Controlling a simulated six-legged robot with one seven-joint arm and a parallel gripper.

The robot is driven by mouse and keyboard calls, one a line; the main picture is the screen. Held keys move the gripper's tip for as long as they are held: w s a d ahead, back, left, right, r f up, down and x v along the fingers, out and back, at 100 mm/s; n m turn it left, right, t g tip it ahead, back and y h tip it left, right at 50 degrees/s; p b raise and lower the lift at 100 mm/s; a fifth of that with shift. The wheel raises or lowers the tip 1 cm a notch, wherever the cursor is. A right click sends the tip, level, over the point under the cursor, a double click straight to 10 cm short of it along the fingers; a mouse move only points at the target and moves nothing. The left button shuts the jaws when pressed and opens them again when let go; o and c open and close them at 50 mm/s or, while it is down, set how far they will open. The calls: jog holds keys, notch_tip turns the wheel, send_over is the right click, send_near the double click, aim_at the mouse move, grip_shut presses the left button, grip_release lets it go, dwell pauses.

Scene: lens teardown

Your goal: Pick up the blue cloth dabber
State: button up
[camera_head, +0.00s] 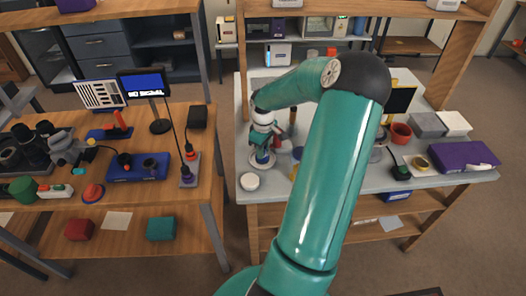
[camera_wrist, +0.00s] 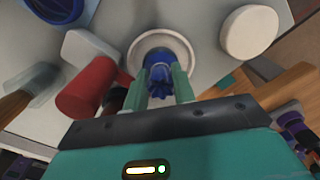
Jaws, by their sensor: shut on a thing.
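The blue cloth dabber (camera_wrist: 158,70) is between the two fingers of my gripper (camera_wrist: 168,88) in the wrist view. The fingers are shut on its ribbed blue part. Its lower end is over a round white dish (camera_wrist: 186,49). I cannot tell whether it touches the dish. In the head view my gripper (camera_head: 262,152) points down at the left end of the grey bench, over the dish, and my arm covers much of the bench.
A red cylinder (camera_wrist: 87,88) lies close on the left of my gripper in the wrist view. A white round lid (camera_wrist: 249,32) is on the right, near the bench edge. A purple box (camera_head: 464,157) and an orange-red pot (camera_head: 400,133) stand at the bench's right.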

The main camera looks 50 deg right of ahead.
notch_tip(320, 180, up, 3)
jog(key=shift+f, duration=0.15)
jog(key=s+a+r, duration=0.8)
jog(key=a+r, duration=0.2)
jog(key=a, duration=0.1)
jog(key=shift+a, duration=0.2)
jog(key=shift+s, duration=0.1)
jog(key=o, duration=0.3)
jog(key=shift+c, duration=1)
